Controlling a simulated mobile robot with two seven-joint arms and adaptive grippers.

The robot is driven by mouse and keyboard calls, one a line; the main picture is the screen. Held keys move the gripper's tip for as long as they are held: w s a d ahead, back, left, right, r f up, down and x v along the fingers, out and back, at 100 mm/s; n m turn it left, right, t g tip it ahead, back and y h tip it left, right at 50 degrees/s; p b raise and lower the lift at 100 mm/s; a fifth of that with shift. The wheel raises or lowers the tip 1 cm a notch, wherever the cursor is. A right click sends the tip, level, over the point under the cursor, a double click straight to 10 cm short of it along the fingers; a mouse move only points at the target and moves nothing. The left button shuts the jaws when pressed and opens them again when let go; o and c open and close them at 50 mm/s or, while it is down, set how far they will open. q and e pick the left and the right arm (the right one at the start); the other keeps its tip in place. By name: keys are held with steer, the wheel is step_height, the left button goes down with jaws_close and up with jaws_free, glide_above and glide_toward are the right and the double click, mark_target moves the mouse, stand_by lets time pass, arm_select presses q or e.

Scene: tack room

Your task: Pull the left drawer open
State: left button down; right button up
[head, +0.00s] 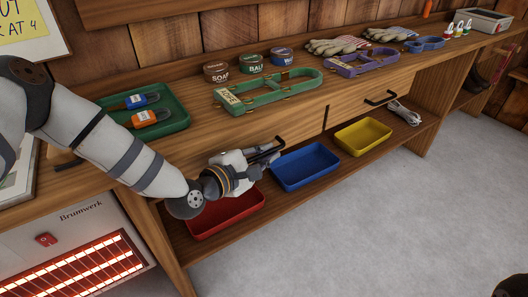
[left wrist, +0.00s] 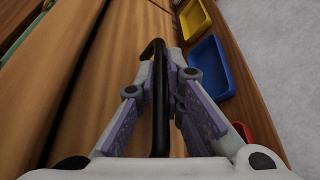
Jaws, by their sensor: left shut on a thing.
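The left drawer (head: 304,128) is a wooden front under the bench top, with a black bar handle (head: 277,145). My left gripper (head: 264,155) is at this handle, and its fingers partly cover it in the head view. In the left wrist view the black handle (left wrist: 159,115) runs lengthwise between the two fingers of my left gripper (left wrist: 164,72), which are shut on it. The drawer front looks about level with the bench front; a small gap cannot be told. My right gripper is not in view.
A red bin (head: 228,215), a blue bin (head: 305,167) and a yellow bin (head: 363,137) stand on the low shelf beneath. The right drawer has its own black handle (head: 380,98). A lit heater (head: 80,265) is at lower left. Grey floor in front is clear.

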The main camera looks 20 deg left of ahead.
arm_select(q)
steer(key=s+d+p, duration=0.2)
steer(key=s+d, duration=0.9)
steer(key=d, duration=0.4)
steer(key=shift+s, duration=0.3)
steer(key=c, duration=1.7)
jaws_free()
steer(key=shift+a, duration=0.1)
steer(key=v, duration=1.2)
